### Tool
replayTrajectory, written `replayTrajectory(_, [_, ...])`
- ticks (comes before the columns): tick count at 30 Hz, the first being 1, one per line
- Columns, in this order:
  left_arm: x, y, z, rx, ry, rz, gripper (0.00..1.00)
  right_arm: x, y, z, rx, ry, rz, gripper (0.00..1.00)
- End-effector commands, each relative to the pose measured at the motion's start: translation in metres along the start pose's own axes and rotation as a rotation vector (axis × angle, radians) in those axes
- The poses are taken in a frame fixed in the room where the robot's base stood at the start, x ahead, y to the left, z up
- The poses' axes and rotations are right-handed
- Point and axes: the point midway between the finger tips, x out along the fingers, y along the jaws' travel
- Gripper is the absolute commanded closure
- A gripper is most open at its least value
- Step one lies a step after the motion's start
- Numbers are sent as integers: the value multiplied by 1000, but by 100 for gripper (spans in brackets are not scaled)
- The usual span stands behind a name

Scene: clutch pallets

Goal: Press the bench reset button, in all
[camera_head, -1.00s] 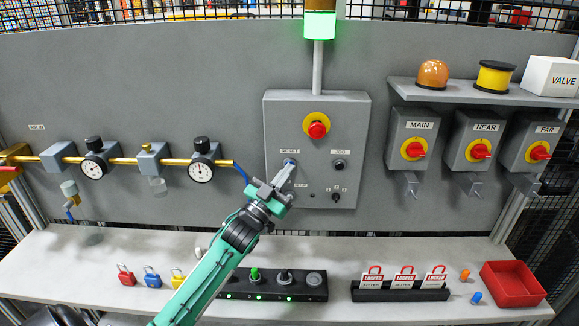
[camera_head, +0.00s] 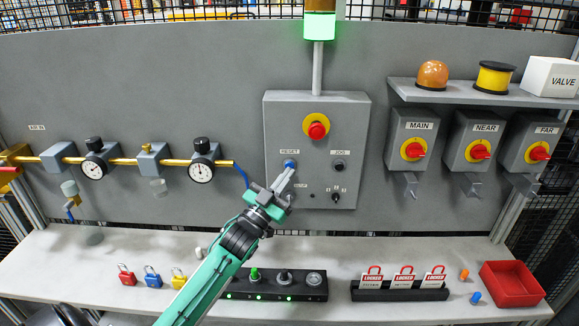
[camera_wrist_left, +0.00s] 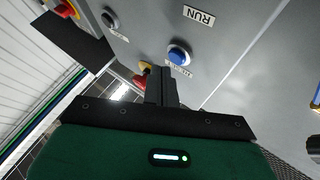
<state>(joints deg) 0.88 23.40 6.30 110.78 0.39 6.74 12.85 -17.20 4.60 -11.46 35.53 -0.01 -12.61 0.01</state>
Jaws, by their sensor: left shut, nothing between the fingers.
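The blue reset button (camera_head: 290,163) sits under the RESET label on the grey control box (camera_head: 335,107). It also shows in the left wrist view (camera_wrist_left: 179,55), beyond my fingertips and uncovered. My left gripper (camera_head: 288,174) is shut and empty, its tips just below the button in the head view. In the left wrist view my shut fingers (camera_wrist_left: 161,78) point toward the box face, and the tips appear apart from the button. The exact gap to the panel is hard to tell. My right gripper is not in view.
A red emergency stop (camera_head: 317,130) sits above the button, and a black JOG button (camera_head: 339,165) to its right. A selector (camera_head: 336,197) is below. The stack light (camera_head: 320,25) glows green. Gauges (camera_head: 201,173) are left; red-handled switches (camera_head: 414,150) are right.

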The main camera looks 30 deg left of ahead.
Motion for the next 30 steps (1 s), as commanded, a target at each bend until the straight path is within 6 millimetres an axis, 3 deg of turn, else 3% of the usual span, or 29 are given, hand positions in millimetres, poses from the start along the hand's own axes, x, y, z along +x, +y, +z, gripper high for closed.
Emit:
replayTrajectory(15, [-32,23,-24,-1,0,0,100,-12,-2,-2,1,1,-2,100])
replayTrajectory(30, [-34,25,-25,0,0,0,100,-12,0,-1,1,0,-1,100])
